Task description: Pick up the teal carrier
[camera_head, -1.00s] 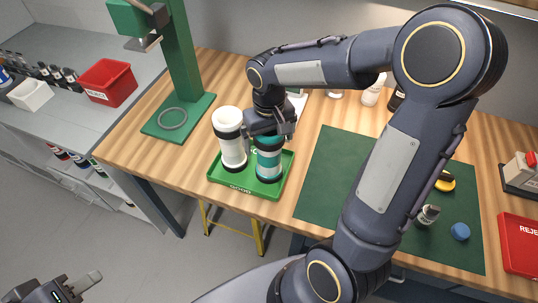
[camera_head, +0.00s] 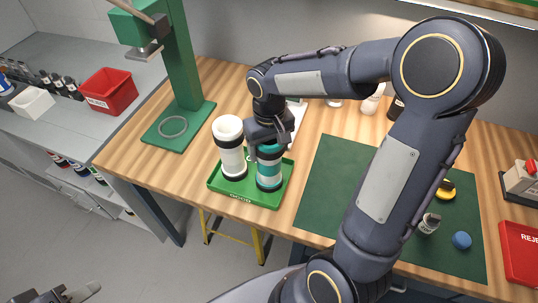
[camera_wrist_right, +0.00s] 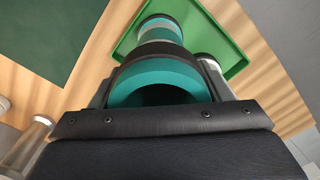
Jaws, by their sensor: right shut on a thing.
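The teal carrier (camera_head: 269,172) is an upright cylinder with teal, pale and dark bands. It stands in the right part of the green tray (camera_head: 232,199). In the right wrist view the teal carrier (camera_wrist_right: 155,72) lies between the fingers, with its teal top close to the camera. My right gripper (camera_head: 266,140) is shut on its upper end, which the gripper partly hides. My left gripper (camera_head: 72,294) shows only in part at the lower left edge, far from the tray; its jaw opening is unclear.
A white carrier (camera_head: 230,150) stands close to the left of the teal one in the tray. A green stand (camera_head: 183,75) with a ring is behind left. A dark green mat (camera_head: 322,185) lies to the right, partly behind my right arm. A red bin (camera_head: 109,91) sits on the left counter.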

